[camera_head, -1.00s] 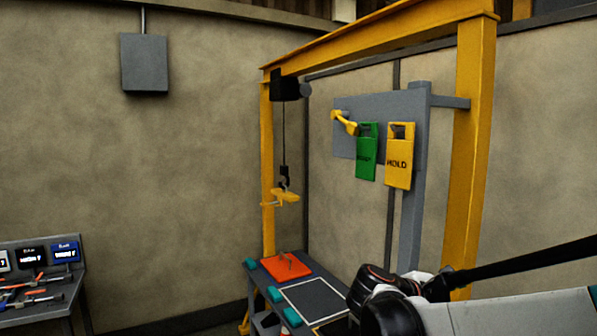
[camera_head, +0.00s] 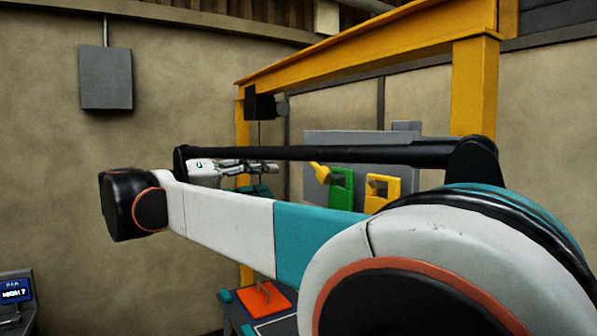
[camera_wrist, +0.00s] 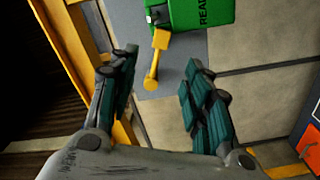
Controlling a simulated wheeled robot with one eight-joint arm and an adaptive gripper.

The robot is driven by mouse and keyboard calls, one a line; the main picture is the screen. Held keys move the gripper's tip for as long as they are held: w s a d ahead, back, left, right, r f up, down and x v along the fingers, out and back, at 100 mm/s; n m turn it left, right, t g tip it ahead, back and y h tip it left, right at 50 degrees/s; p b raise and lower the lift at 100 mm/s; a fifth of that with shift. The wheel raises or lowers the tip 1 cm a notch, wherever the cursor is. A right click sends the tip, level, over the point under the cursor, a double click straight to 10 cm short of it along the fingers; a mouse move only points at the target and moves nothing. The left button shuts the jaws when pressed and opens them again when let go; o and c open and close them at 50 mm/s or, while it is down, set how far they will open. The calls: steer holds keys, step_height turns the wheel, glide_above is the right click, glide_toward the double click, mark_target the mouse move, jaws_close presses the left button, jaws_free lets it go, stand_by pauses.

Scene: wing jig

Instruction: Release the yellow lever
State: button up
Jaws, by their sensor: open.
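The yellow lever (camera_head: 321,173) is on the grey panel (camera_head: 345,139) in the head view, left of the green tag (camera_head: 342,192). In the wrist view the lever (camera_wrist: 155,58) runs from a square part beside the green tag (camera_wrist: 196,10) down to a rounded end. My gripper (camera_wrist: 161,72) is open and empty, its teal-padded fingers on either side of the lever in the picture. The lever appears beyond the fingertips, and I see no contact. In the head view my gripper (camera_head: 267,178) is left of the lever; my own arm hides part of the panel.
A yellow tag (camera_head: 382,190) hangs right of the green one. A yellow gantry frame (camera_head: 476,90) surrounds the panel. A table with an orange plate (camera_head: 264,300) stands below. A grey box (camera_head: 106,78) is on the left wall.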

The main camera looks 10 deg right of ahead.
steer(key=p+x, duration=0.2)
steer(key=x, duration=1.1)
steer(key=shift+d+f, duration=0.15)
steer(key=shift+w, duration=0.1)
